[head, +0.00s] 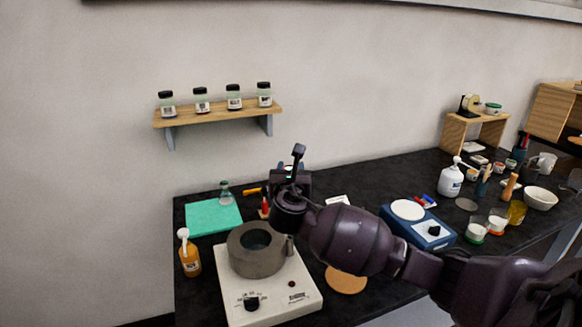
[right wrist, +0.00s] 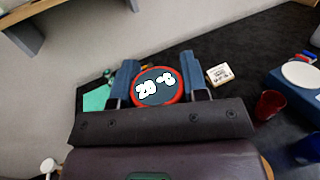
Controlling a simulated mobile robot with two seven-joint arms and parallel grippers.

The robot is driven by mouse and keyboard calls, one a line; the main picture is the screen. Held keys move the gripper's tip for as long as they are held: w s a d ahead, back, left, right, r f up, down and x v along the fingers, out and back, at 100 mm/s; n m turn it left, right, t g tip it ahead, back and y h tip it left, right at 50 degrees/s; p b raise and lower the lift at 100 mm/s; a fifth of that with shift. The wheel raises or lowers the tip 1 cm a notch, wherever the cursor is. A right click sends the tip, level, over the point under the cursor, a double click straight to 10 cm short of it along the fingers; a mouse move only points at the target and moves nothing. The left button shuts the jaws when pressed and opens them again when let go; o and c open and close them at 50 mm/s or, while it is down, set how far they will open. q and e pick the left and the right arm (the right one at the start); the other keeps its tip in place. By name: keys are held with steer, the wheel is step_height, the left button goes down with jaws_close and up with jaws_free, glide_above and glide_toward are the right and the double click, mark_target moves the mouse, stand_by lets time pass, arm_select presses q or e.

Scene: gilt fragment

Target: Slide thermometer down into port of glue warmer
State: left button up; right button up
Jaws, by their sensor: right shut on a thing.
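My right gripper (head: 290,172) is beyond the glue warmer (head: 270,298) in the head view, its fingers mostly hidden by my wrist. In the right wrist view, its two blue-padded fingers (right wrist: 156,86) are shut on the thermometer (right wrist: 173,93), which has a round dark dial, a red rim and white digits. The thermometer's stem is hidden. The glue warmer has a white base with a black knob and a grey round pot (head: 250,262) with an open top. A small grey tube, which looks like the port (head: 290,246), stands at the pot's right side. My left gripper is not in view.
An orange bottle (head: 189,258) stands left of the warmer, and a green mat (head: 205,217) lies behind it. A blue hot plate (head: 425,232) stands to the right. A round wooden disc (head: 346,284) lies beside the warmer. A shelf (head: 220,115) with jars hangs on the wall.

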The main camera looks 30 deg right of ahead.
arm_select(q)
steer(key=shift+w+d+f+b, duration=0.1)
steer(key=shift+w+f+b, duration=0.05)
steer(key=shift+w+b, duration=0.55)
arm_select(e)
step_height(320, 180, down, 4)
steer(key=shift+w+f, duration=0.1)
arm_select(q)
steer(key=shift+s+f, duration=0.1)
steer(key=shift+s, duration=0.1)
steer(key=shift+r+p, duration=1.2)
steer(key=shift+p, duration=0.05)
stand_by(1.0)
